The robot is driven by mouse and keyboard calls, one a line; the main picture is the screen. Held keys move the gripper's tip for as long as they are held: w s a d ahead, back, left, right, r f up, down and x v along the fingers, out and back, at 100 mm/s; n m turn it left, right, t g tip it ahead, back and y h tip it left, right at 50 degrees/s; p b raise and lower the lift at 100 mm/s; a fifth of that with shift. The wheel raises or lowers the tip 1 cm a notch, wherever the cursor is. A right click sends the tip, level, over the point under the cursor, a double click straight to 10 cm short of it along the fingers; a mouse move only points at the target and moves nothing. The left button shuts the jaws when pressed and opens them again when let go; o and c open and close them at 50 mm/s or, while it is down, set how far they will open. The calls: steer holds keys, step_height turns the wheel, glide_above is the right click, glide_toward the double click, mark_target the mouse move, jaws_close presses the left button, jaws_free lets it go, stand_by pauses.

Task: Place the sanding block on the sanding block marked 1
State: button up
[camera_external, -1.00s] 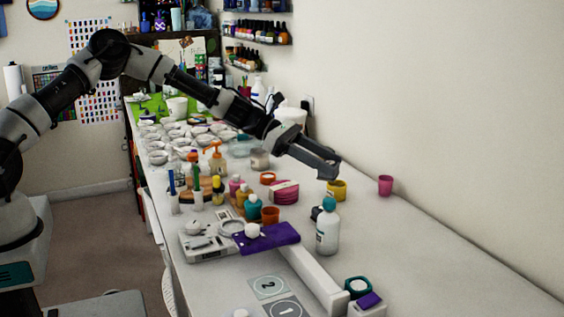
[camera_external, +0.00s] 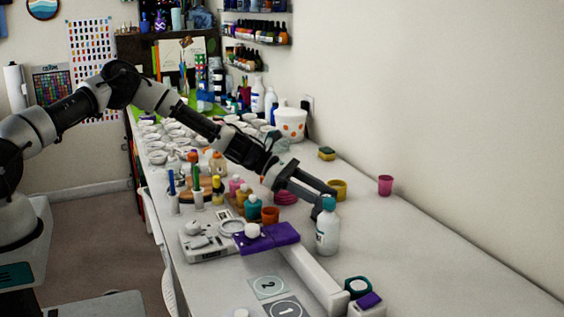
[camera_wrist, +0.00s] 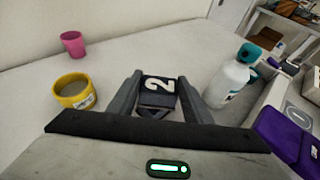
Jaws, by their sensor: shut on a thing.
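My gripper (camera_wrist: 157,92) is shut on a dark block with a white 2 on it (camera_wrist: 158,86), in the middle of the wrist view. In the external view my gripper (camera_external: 326,192) is above the table behind the teal-capped white bottle (camera_external: 327,232); the block cannot be made out there. A grey square pad marked 1 (camera_external: 285,309) lies flat at the table's front, cut by the lower picture edge. A pad marked 2 (camera_external: 268,287) lies just behind it. I cannot make out another block marked 1.
A yellow cup (camera_wrist: 75,92) and pink cup (camera_wrist: 73,43) stand left in the wrist view. The bottle (camera_wrist: 229,80) stands close right of my gripper, with a purple object (camera_wrist: 285,140) beyond. A white bar (camera_external: 313,278) lies beside the pads. The table's right side is mostly clear.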

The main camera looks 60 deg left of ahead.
steer(key=o, duration=1.1)
steer(key=shift+f, duration=0.1)
